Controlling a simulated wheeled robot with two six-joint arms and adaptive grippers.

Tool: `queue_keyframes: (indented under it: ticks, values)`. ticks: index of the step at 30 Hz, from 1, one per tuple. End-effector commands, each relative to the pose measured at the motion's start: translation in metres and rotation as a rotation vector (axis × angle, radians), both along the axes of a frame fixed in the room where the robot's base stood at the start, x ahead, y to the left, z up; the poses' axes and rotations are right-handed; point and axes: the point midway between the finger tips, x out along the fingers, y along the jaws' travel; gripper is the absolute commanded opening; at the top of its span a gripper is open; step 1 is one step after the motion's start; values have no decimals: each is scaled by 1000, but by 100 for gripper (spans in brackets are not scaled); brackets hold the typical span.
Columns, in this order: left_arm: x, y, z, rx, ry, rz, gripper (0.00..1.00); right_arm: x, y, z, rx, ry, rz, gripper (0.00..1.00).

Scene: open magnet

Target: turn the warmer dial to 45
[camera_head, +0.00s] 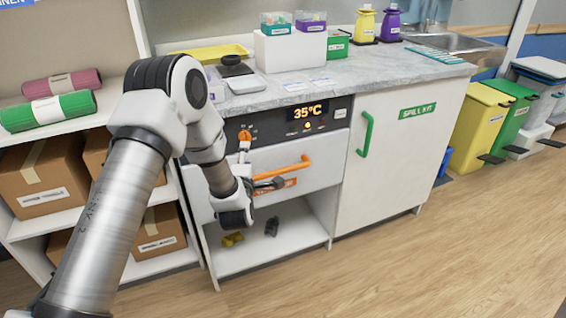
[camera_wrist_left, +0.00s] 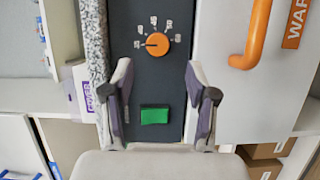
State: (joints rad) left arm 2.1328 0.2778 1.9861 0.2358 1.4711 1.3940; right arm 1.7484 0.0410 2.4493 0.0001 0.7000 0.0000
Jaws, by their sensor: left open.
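The orange warmer dial (camera_head: 244,135) is on the dark control panel above the drawer, with small setting marks around it. The display (camera_head: 305,113) to its right reads 35°C. In the left wrist view the dial (camera_wrist_left: 157,44) lies just beyond the fingertips, centred between them, with its dark pointer toward the picture's left. My left gripper (camera_wrist_left: 158,75) is open and empty, its fingers well apart and not closed on the dial. My right gripper is not in view.
A green rocker switch (camera_wrist_left: 154,115) lies between the fingers in the wrist view. The orange drawer handle (camera_head: 283,169) juts out below the panel. The countertop (camera_head: 350,72) overhangs above. A green-handled cabinet door (camera_head: 400,150) is at right; open floor lies in front.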

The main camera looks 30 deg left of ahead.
Motion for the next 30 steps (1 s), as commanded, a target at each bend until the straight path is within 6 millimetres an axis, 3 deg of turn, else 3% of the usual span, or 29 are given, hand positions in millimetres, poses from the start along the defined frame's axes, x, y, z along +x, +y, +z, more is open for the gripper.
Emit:
queue_keyframes:
  ticks: [1, 5, 15, 24, 25, 27, 30]
  values:
    - [1, 2, -2, -2, -11, 3, 58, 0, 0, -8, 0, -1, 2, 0]
    - [10, 5, 5, -2, -17, 2, 58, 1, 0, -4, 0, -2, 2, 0]
    - [63, 32, 3, 1, -12, 1, 58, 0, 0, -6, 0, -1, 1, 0]
    - [71, 36, 4, 1, -10, -1, 58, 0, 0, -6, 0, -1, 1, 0]
    - [71, 36, 4, 1, -10, -1, 54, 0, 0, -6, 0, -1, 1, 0]
    - [71, 36, 4, 1, -10, -1, 30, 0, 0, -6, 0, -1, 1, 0]
    - [71, 36, 3, 0, -9, -1, 0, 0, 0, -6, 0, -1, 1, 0]
